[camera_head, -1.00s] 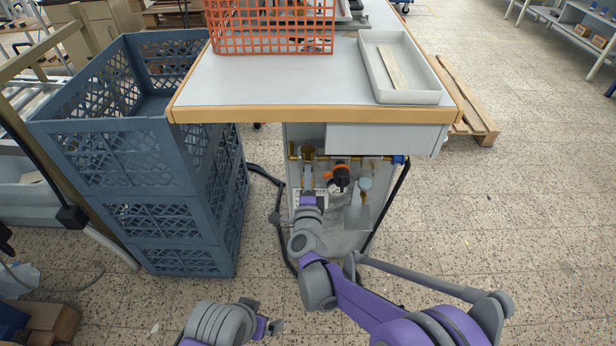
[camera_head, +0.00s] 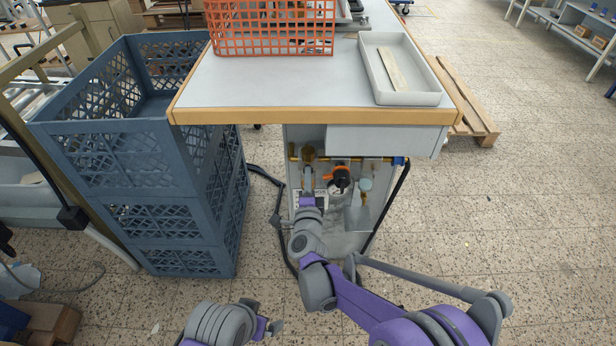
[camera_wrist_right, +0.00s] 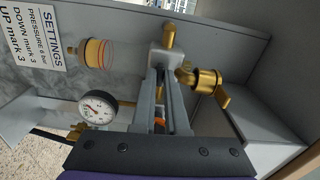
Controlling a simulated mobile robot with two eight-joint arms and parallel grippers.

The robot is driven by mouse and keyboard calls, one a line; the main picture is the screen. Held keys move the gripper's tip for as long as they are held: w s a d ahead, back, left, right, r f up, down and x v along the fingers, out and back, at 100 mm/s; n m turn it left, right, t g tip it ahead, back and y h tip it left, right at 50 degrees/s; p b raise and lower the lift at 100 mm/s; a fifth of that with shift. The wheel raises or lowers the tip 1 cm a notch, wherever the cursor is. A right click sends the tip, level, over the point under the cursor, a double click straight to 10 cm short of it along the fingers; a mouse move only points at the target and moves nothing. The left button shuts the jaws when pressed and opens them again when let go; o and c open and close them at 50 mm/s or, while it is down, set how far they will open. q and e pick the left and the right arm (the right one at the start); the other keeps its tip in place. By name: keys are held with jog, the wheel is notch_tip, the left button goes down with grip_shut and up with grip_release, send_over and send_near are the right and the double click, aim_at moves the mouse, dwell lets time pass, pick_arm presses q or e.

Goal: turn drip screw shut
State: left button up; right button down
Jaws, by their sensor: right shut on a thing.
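A brass piece (camera_wrist_right: 168,35), which I take for the drip screw, shows at the fingertips of my right gripper (camera_wrist_right: 165,58) in the right wrist view. The gripper is shut on it, and the fingers hide part of it. In the head view my right gripper (camera_head: 308,175) reaches up to the brass fittings (camera_head: 308,153) in the open cabinet under the table. My left gripper (camera_head: 264,318) is low at the bottom of the head view, away from the cabinet; its jaw state is unclear.
A pressure gauge (camera_wrist_right: 98,107), a brass cylinder with red rings (camera_wrist_right: 95,53), a brass lever valve (camera_wrist_right: 208,80) and a settings label (camera_wrist_right: 35,32) surround the gripper.

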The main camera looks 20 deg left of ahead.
jog(key=shift+n+p, duration=1.15)
jog(key=shift+n, duration=7.35)
jog(key=c, duration=1.2)
grip_release()
jog(key=shift+s, duration=0.1)
